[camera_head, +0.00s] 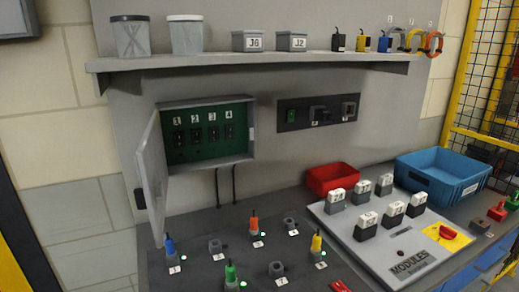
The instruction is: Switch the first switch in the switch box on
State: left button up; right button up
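The switch box (207,102) is on the wall left of centre, and its door (151,177) stands open to the left. Inside is a green panel with a row of black switches under the labels 1, 2, 3 and 4. The first switch (180,138) is the leftmost one, under the label 1, nearest the door hinge. The switches are too small to tell whether each is on or off. Neither of my grippers is in the camera_head view.
A shelf (240,61) with tubs and small boxes runs above the box. Below is a grey bench (200,215) with coloured plugs, a red bin (330,180), a modules board (385,270) and a blue crate (440,182). A yellow-framed mesh fence (464,62) stands at right.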

aim_at(179, 137)
jog(key=k+j, duration=0.15)
jog(key=j, duration=0.25)
jog(key=k+j, duration=0.15)
jog(key=j, duration=0.2)
jog(key=k+j+z, duration=0.1)
jog(key=j, duration=0.3)
jog(key=k+j, duration=0.25)
jog(key=i+j+z, duration=0.05)
jog(key=j, duration=0.05)
